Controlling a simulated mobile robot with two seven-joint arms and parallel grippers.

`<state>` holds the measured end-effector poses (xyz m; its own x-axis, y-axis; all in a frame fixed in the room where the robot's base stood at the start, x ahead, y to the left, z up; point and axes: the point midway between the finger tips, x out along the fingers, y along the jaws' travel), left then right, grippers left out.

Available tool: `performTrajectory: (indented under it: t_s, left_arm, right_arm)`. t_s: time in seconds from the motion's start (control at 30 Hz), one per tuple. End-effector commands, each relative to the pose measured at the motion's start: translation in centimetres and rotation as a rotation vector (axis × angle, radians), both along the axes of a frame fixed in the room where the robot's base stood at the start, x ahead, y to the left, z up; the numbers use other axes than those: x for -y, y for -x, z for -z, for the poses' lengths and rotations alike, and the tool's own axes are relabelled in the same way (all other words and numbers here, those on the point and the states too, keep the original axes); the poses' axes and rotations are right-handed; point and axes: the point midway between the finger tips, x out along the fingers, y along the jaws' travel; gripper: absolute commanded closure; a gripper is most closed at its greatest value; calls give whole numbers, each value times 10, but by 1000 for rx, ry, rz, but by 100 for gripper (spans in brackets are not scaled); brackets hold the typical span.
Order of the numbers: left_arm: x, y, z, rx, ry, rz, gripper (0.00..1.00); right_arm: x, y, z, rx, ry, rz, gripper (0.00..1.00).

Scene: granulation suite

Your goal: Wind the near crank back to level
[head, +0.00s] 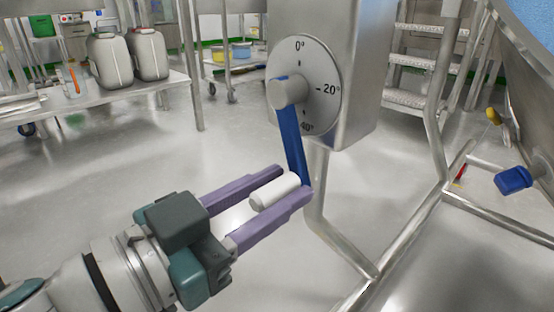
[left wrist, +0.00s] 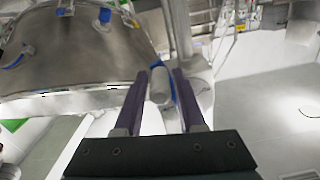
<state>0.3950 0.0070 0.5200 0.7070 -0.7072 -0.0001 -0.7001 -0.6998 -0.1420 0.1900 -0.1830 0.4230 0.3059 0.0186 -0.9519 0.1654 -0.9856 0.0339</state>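The near crank has a blue arm (head: 292,140) on a grey hub at the dial (head: 322,75) marked 0°, 20° and 40°. The arm hangs down, tilted slightly right at its lower end, and passes over the 40° mark. A white handle (head: 274,192) sticks out from its lower end. My left gripper (head: 296,181) has its two purple fingers on either side of the handle. In the left wrist view the handle (left wrist: 159,86) lies between the fingertips, with narrow gaps beside it, so the fingers look open around it. My right gripper is not in view.
The dial sits on a steel post box (head: 360,60) with bent tube legs below. A blue-ended fitting (head: 513,180) and frame tubes stand at right. A steel bench (head: 150,88) with two jugs is at back left. Open floor lies between.

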Motion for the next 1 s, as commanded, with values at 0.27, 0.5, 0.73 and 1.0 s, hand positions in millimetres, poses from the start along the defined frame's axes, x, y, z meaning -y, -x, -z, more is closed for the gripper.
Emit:
performTrajectory:
  t_s: [0.27, 0.5, 0.73, 1.0]
  left_arm:
    - [0, 0, 0, 0, 0, 0, 94]
    - [0, 0, 0, 0, 0, 0, 100]
    - [0, 0, 0, 0, 0, 0, 100]
    - [0, 0, 0, 0, 0, 0, 100]
  right_arm:
    - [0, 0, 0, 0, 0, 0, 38]
    - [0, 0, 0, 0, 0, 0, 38]
    - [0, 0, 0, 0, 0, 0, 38]
    - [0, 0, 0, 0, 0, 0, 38]
